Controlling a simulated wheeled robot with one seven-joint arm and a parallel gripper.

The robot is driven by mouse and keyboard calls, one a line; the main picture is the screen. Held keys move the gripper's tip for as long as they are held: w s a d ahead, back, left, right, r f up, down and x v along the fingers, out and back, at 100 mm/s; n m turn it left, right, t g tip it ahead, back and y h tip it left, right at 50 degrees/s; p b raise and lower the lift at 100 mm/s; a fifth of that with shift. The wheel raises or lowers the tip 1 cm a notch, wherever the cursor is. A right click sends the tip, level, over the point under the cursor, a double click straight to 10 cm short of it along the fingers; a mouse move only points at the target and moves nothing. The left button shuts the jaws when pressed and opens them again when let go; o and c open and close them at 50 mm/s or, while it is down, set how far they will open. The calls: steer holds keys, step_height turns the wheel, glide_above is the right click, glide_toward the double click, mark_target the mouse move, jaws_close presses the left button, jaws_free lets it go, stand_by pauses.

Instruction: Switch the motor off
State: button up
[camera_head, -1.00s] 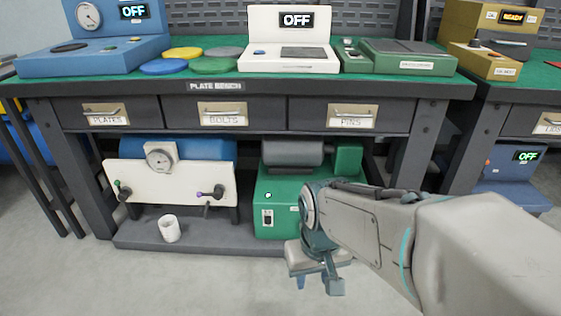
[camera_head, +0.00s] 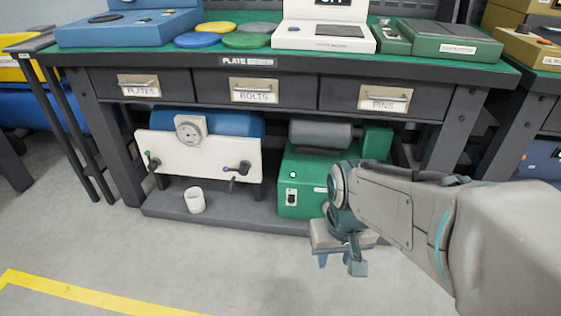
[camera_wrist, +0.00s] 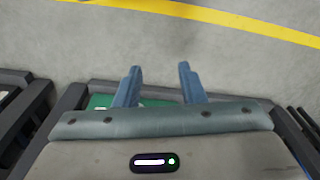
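The motor is a grey cylinder (camera_head: 325,134) on a green housing (camera_head: 303,170) on the low shelf under the plate bench. A small rocker switch (camera_head: 291,197) in a light plate is on the housing's front, with a lit pale green lamp (camera_head: 292,174) above it. My gripper (camera_head: 340,265) hangs in front of and below the housing's right part, apart from it, with fingers pointing down. My arm hides the housing's right side. In the wrist view the two blue fingers (camera_wrist: 160,70) are spread with nothing between them, over bare floor.
Left of the motor stand a white panel (camera_head: 195,153) with a gauge and two knobs, and a white cup (camera_head: 195,200) on the shelf. Above are drawers marked PLATES, BOLTS and PINS (camera_head: 383,98). The floor in front is clear, with a yellow line (camera_head: 90,294).

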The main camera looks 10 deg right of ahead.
steer(key=shift+r+p, duration=0.4)
steer(key=c, duration=0.7)
steer(key=r+p, duration=0.4)
steer(key=r, duration=0.1)
steer(key=shift+a, duration=0.2)
jaws_close()
steer(key=shift+f, duration=0.1)
